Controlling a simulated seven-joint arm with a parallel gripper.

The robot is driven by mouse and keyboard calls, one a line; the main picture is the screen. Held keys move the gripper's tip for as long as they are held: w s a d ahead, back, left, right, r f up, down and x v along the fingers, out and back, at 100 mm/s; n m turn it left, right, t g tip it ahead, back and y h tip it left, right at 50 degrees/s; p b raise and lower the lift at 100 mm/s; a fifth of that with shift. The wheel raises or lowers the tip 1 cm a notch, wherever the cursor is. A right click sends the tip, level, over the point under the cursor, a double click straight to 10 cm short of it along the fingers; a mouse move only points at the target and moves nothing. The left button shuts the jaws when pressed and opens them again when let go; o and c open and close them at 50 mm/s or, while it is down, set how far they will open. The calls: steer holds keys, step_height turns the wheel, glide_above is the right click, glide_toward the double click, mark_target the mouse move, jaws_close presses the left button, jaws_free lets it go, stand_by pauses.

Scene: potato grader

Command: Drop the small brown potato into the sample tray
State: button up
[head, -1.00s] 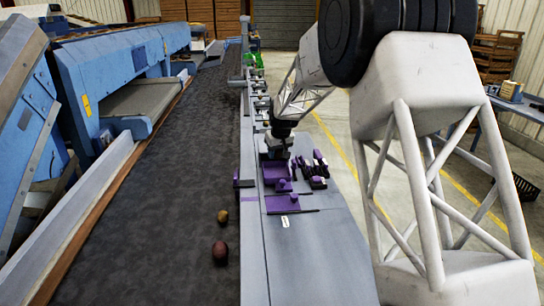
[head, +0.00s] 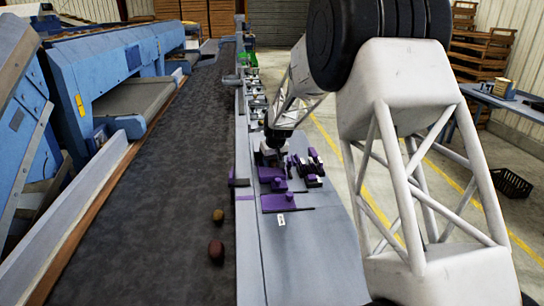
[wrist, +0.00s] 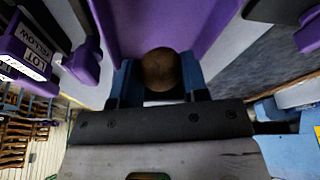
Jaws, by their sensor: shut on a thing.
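My gripper (wrist: 160,92) is shut on a small brown potato (wrist: 162,68), which shows between its blue fingers in the wrist view. In the head view my gripper (head: 272,155) is over the back edge of a purple tray (head: 268,176) on the grey bench, and the potato cannot be made out there. In the wrist view the purple tray (wrist: 150,22) lies beyond the fingertips. Whether the potato touches the tray cannot be told.
A second flat purple piece (head: 282,203) lies nearer on the bench (head: 300,265). Purple and black items (head: 308,170) crowd right of the tray. A tan potato (head: 218,215) and a reddish-brown potato (head: 216,249) lie on the dark belt (head: 150,220).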

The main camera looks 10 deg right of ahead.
steer(key=shift+f, duration=0.85)
steer(key=o, duration=1.3)
steer(key=shift+r, duration=0.2)
steer(key=shift+r, duration=3.35)
